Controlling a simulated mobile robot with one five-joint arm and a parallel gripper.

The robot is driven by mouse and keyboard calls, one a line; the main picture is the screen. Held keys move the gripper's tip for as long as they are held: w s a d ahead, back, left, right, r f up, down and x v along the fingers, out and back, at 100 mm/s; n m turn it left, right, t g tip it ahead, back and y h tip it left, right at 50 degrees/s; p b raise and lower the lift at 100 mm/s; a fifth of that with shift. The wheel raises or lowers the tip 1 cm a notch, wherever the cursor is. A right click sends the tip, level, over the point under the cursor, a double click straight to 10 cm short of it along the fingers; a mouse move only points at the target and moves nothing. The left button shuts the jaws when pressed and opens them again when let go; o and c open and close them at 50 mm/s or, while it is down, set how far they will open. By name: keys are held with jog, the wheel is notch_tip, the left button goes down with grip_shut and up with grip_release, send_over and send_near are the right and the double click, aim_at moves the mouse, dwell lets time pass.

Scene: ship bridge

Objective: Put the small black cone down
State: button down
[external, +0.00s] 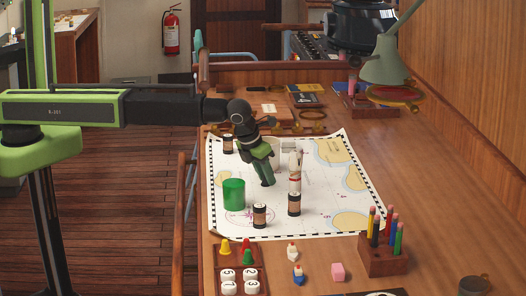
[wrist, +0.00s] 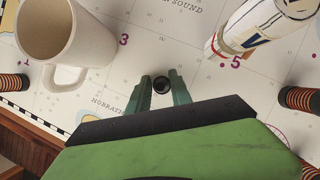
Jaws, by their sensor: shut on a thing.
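My gripper (external: 267,182) hangs over the chart (external: 325,218) in the external view, pointing down. In the wrist view my gripper (wrist: 161,90) has its two green fingers closed around the small black cone (wrist: 161,85), which appears as a dark round shape between the tips. The cone cannot be made out in the external view, where the fingers hide it. I cannot tell whether it touches the chart.
A white mug (wrist: 62,35) and a white rocket-like model (wrist: 250,25) stand close by. A green cup (external: 233,194) and banded dark cylinders (external: 294,204) stand on the chart. A tray with coloured cones (external: 225,247) and a pencil block (external: 383,258) are in front.

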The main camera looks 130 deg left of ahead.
jog(key=shift+f, duration=0.15)
jog(key=c, duration=1.2)
grip_release()
jog(key=shift+o, duration=0.2)
jog(key=shift+r, duration=0.2)
jog(key=shift+r, duration=0.25)
jog(key=w+p+v, duration=0.1)
jog(key=p+v, duration=1)
jog(key=shift+s+d+r, duration=0.2)
jog(key=shift+s+r, duration=0.1)
jog(key=shift+s, duration=0.2)
jog(key=shift+d, duration=0.1)
